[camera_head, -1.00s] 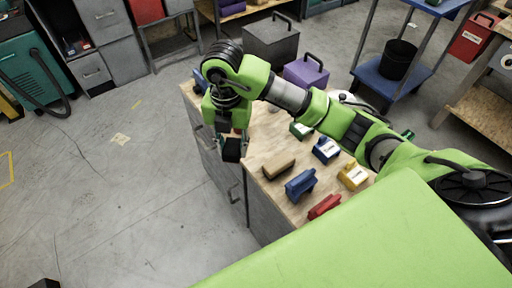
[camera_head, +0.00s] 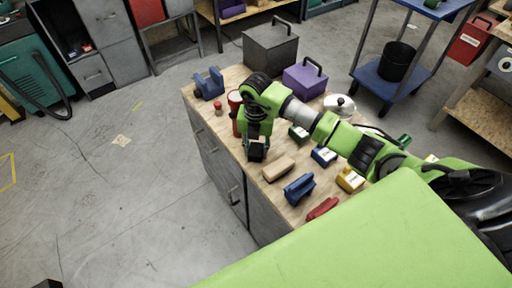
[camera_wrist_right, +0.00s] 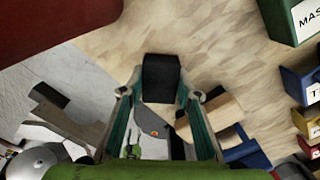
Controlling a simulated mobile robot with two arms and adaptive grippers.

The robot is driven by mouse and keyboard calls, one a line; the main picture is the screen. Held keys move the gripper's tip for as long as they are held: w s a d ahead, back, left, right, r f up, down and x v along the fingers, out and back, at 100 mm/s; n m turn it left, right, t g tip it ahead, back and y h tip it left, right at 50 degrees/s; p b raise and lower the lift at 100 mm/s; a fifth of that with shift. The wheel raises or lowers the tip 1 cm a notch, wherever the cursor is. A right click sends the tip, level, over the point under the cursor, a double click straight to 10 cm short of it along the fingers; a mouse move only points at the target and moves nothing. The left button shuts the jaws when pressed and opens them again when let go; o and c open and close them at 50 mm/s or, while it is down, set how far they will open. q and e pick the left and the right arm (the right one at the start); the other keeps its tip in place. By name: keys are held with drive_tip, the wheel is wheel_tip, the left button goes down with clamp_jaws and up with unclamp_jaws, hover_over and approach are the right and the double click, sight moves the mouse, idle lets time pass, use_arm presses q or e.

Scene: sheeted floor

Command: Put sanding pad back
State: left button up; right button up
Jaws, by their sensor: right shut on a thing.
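My right gripper (camera_head: 256,142) is shut on a small black block, which I take to be the sanding pad (camera_head: 257,155). The pad hangs over the wooden benchtop, just left of a tan block (camera_head: 278,168). In the right wrist view the pad (camera_wrist_right: 160,76) sits between the fingertips (camera_wrist_right: 160,96), and the tan block (camera_wrist_right: 217,114) shows behind the right finger. I cannot tell whether the pad touches the top. My left gripper is not in view.
A red cylinder (camera_head: 235,115) stands behind the gripper. Blue holders (camera_head: 210,84) (camera_head: 299,188), a red item (camera_head: 322,208) and small labelled boxes (camera_head: 323,156) stand on the benchtop (camera_head: 225,137). A purple toolbox (camera_head: 305,80) and grey box (camera_head: 270,48) stand at the back.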

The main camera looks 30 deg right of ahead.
sight(256, 149)
drive_tip(key=shift+f, duration=0.1)
drive_tip(key=shift+f, duration=0.1)
drive_tip(key=o, duration=1)
drive_tip(key=shift+r, duration=0.3)
wheel_tip(256, 149, up, 12)
drive_tip(key=shift+f+b, duration=0.1)
drive_tip(key=shift+b, duration=0.65)
